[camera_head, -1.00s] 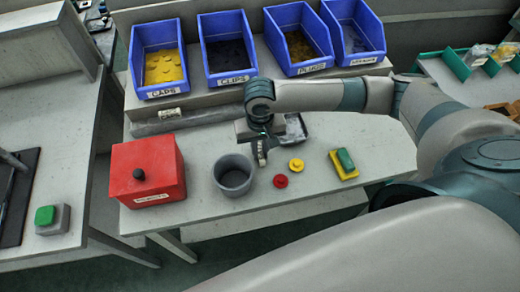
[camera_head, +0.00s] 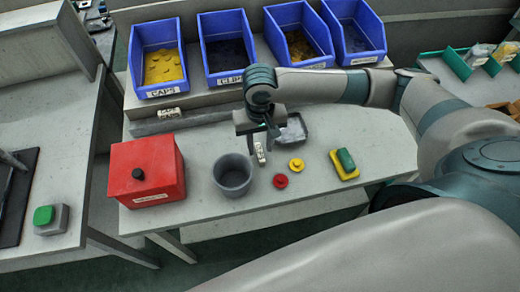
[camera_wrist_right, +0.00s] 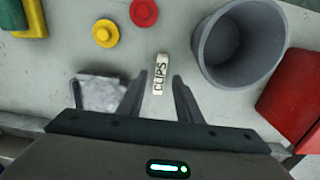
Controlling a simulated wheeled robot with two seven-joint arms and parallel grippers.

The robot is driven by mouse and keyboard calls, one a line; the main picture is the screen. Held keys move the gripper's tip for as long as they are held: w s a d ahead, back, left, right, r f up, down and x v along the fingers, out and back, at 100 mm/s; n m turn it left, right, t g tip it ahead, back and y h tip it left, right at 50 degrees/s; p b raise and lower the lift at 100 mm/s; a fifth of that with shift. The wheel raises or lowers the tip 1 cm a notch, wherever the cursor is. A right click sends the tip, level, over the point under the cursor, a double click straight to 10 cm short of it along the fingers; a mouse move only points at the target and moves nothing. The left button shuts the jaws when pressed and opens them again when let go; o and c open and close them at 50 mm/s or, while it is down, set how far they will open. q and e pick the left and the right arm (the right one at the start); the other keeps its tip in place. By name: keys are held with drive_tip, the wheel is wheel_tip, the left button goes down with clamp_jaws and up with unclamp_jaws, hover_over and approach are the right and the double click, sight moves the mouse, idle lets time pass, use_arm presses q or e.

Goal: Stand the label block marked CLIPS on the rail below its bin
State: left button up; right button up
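The white label block marked CLIPS (camera_head: 260,153) is on the table to the right of the grey cup, and its lettering reads in the right wrist view (camera_wrist_right: 160,75). My right gripper (camera_head: 262,143) is open just above it. In the wrist view the two fingers (camera_wrist_right: 158,92) are apart, with the block between and beyond their tips, not gripped. The blue CLIPS bin (camera_head: 228,45) is second from left on the raised shelf. The rail (camera_head: 205,119) runs below the bins; my right arm covers its right part. My left gripper is not in view.
A label block (camera_head: 169,113) stands on the rail below the CAPS bin (camera_head: 158,60). The grey cup (camera_head: 233,175) and red box (camera_head: 147,170) are left of the gripper. Red (camera_head: 280,181) and yellow (camera_head: 296,165) knobs, a dark tray (camera_head: 292,130) and a yellow-green block (camera_head: 345,164) are right.

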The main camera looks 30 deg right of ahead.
sight(260, 153)
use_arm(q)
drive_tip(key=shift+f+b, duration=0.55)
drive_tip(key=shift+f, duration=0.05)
use_arm(e)
wheel_tip(260, 153, up, 9)
drive_tip(key=shift+f, duration=0.1)
